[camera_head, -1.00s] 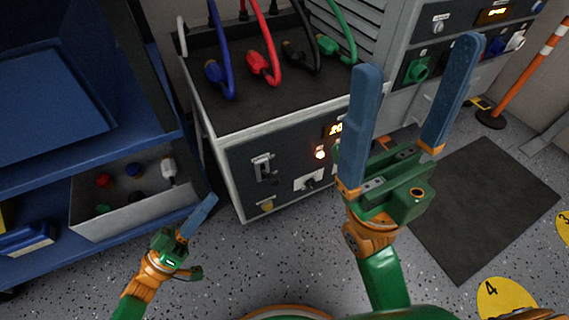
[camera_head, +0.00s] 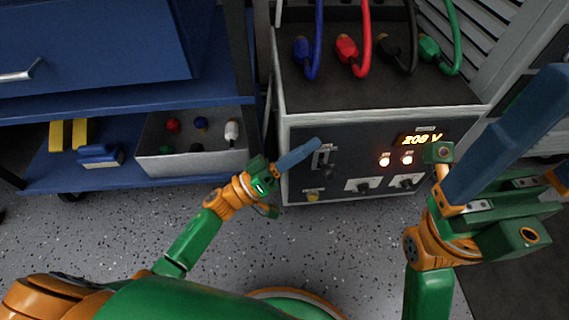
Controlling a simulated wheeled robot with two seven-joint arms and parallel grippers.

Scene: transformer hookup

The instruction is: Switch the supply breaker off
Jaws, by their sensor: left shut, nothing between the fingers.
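The supply cabinet (camera_head: 385,100) stands right of centre, and its dark front panel faces me. The supply breaker (camera_head: 325,160) is a grey lever switch at the panel's left side. Whether its lever is up or down is hard to tell. The display (camera_head: 421,139) above the panel's right part reads 208 V. My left gripper (camera_head: 312,147) is shut and empty, its blue fingertips at the breaker's upper left; I cannot tell whether they touch it. My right gripper (camera_head: 558,118) is open and empty at the right edge, its far finger mostly out of view.
Two lit lamps (camera_head: 396,160) and two knobs (camera_head: 384,184) sit right of the breaker. Blue, red, black and green cables (camera_head: 366,40) rise from plugs on the cabinet's top. A blue shelf (camera_head: 130,100) with a grey bin (camera_head: 190,163) stands left. Speckled floor in front is clear.

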